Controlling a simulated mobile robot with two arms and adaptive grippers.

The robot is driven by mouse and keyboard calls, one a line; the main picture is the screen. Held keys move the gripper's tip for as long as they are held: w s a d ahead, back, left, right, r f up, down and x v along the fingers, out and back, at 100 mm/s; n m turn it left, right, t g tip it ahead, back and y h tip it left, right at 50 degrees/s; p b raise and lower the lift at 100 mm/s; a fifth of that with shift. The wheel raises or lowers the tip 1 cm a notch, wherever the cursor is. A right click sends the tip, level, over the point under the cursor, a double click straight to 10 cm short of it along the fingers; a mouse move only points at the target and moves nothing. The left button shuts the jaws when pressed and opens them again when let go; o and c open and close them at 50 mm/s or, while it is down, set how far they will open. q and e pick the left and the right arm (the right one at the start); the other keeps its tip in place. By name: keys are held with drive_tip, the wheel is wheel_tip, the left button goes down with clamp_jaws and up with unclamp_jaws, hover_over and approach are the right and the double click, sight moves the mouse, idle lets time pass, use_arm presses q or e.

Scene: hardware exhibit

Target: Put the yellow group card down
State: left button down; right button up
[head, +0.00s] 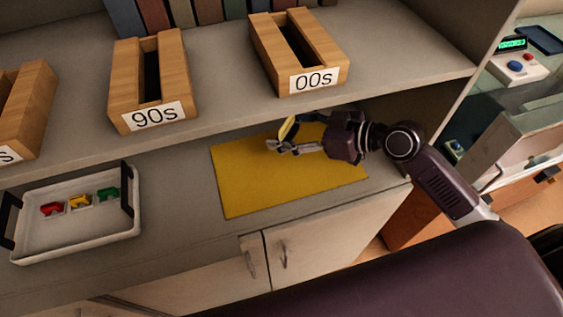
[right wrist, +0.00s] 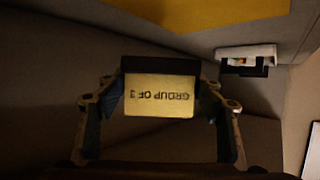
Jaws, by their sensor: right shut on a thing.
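The yellow group card (head: 288,129) is held in my right gripper (head: 276,145), over the yellow mat (head: 250,185) on the lower shelf. In the right wrist view the card (right wrist: 160,97) faces the camera, its words "GROUP OF 3" upside down, with a dark edge piece along its top. The fingers of my right gripper (right wrist: 160,105) are on both sides of it. The mat also shows at the top of the right wrist view (right wrist: 200,10). I cannot tell whether the card touches the mat. My left gripper is not in view.
A white tray (head: 75,238) with black handles and small red, yellow and green pieces stands left of the mat. Wooden boxes marked 90s (head: 125,80) and 00s (head: 325,58) stand on the shelf above. Cabinet doors (head: 310,245) are below.

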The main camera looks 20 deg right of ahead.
sight(287, 161)
wheel_tip(287, 161, down, 9)
drive_tip(key=shift+w+d+f+p, duration=0.1)
drive_tip(key=shift+f+p, duration=0.1)
drive_tip(key=shift+p, duration=0.2)
drive_tip(key=shift+f, duration=0.1)
drive_tip(key=shift+f+b, duration=0.2)
drive_tip(key=shift+b, duration=0.1)
drive_tip(key=o, duration=1.2)
drive_tip(key=shift+r, duration=0.1)
drive_tip(key=shift+r, duration=0.1)
